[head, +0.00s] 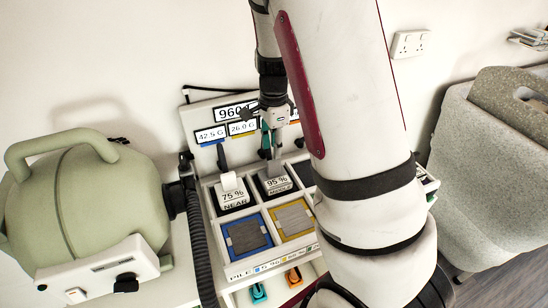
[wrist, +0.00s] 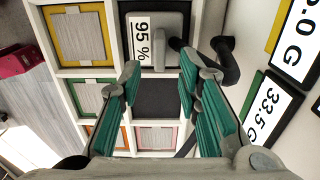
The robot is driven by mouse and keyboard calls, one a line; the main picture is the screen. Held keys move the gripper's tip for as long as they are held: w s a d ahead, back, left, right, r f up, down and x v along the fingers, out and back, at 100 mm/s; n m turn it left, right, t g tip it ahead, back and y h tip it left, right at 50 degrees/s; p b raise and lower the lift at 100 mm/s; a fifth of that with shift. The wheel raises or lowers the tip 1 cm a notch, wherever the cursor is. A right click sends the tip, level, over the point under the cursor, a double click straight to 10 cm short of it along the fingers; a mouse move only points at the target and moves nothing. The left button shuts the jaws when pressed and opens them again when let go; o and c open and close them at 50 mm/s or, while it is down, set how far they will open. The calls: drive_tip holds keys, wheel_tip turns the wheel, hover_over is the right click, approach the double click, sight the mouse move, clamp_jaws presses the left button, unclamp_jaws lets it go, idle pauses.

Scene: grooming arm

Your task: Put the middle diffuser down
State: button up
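The middle cell of the rack holds a pale block with a "95 %" label (head: 277,182); in the wrist view it shows as a grey block (wrist: 172,24) seated in its dark cell. This is probably the middle diffuser. My gripper (head: 268,146) has teal fingers and hangs over the back of the rack. In the wrist view my gripper (wrist: 158,85) is open, its fingers apart with nothing between them. An empty dark cell (wrist: 156,104) shows between them, next to the middle cell. My arm hides part of the rack's right side in the head view.
A block labelled "75 %" (head: 231,196) stands in the near cell. Blue (head: 247,236) and yellow (head: 293,220) framed pads lie in front. A black hook (wrist: 226,62) stands behind the middle cell. A green canister (head: 85,200) with a black hose is at left.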

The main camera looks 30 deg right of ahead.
drive_tip(key=s+a+r+n+t, duration=0.1)
drive_tip(key=s+a+r+n, duration=0.2)
drive_tip(key=r, duration=0.3)
drive_tip(key=s+a+r+n+y, duration=0.1)
drive_tip(key=s+a+r+n, duration=0.2)
drive_tip(key=r, duration=0.2)
drive_tip(key=s+a+r+n+t, duration=0.1)
drive_tip(key=s+a+r+n, duration=0.2)
drive_tip(key=r, duration=0.3)
drive_tip(key=s+a+r+n+t, duration=0.1)
drive_tip(key=s+a+r+n, duration=0.1)
drive_tip(key=s+n, duration=0.3)
drive_tip(key=s+a+r+n+t+h, duration=0.1)
drive_tip(key=s+a+n, duration=0.1)
drive_tip(key=s+n, duration=0.4)
drive_tip(key=shift+s+a+r+t, duration=0.3)
drive_tip(key=shift+s+r+t, duration=0.1)
drive_tip(key=shift+s, duration=0.45)
drive_tip(key=shift+d, duration=0.15)
